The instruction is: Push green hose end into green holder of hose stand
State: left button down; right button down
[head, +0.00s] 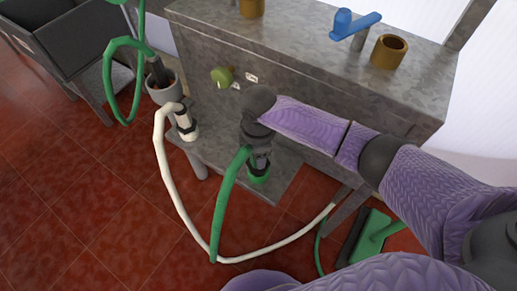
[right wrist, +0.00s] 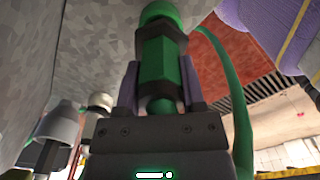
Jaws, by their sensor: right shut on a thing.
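My right gripper (head: 259,150) reaches down over the front of the stand's low shelf (head: 225,150). In the right wrist view its fingers (right wrist: 160,88) are shut on the green hose end (right wrist: 158,65), a green faceted body. A dark collar lies just beyond the fingers. The green hose (head: 228,200) bends from the gripper down to the floor. The green holder (head: 259,178) shows as a green ring on the shelf, directly below the gripper. The gripper partly hides the join, so I cannot tell how deep the hose end sits. My left gripper is out of view.
A white hose end (head: 184,120) stands in a holder to the left, and its white hose (head: 168,175) loops across the floor. A grey pot (head: 162,90) and another green hose loop (head: 108,80) are farther left. A blue-handled tap (head: 352,24) is on top.

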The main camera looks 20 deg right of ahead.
jog(key=shift+f, duration=0.55)
pick_arm(q)
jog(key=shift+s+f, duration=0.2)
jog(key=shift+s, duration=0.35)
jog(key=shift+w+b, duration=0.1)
jog(key=shift+b, duration=0.25)
pick_arm(e)
jog(key=shift+f, duration=0.3)
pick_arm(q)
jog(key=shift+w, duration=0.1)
pick_arm(e)
jog(key=shift+c, duration=1.5)
grip_release()
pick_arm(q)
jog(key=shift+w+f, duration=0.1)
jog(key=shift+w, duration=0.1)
pick_arm(e)
jog(key=shift+o, duration=1)
